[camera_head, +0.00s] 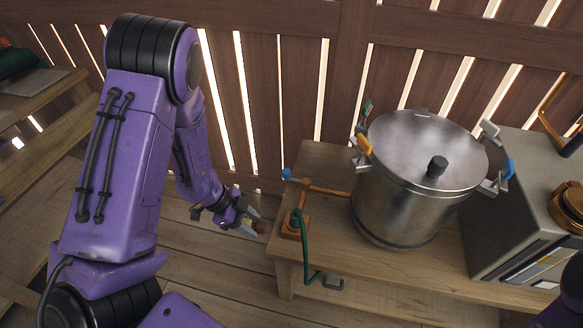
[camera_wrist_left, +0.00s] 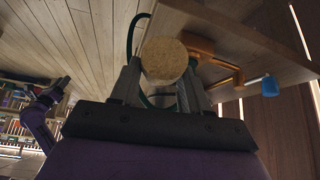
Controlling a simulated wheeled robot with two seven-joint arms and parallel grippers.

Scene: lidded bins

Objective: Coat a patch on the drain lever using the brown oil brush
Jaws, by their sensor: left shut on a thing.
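My left gripper (camera_head: 250,224) is shut on the brown oil brush (camera_head: 259,227), just off the left end of the bench. In the left wrist view the brush shows as a round tan end (camera_wrist_left: 165,60) between the fingers (camera_wrist_left: 160,88); the rest is hidden. The blue-tipped drain lever (camera_head: 287,174) rises from the orange-brown drain fitting beside the pot. Its blue tip (camera_wrist_left: 270,86) also shows to the right of the brush, apart from it. A purple arm of mine is at the left of the wrist view; its gripper is too small to read.
A lidded steel pot (camera_head: 400,205) with coloured clamps stands on the wooden bench (camera_head: 400,270). A green hose (camera_head: 303,250) hangs from the fitting over the bench's front edge. A grey box (camera_head: 490,225) stands at the right. A slatted fence is behind; open floor is left.

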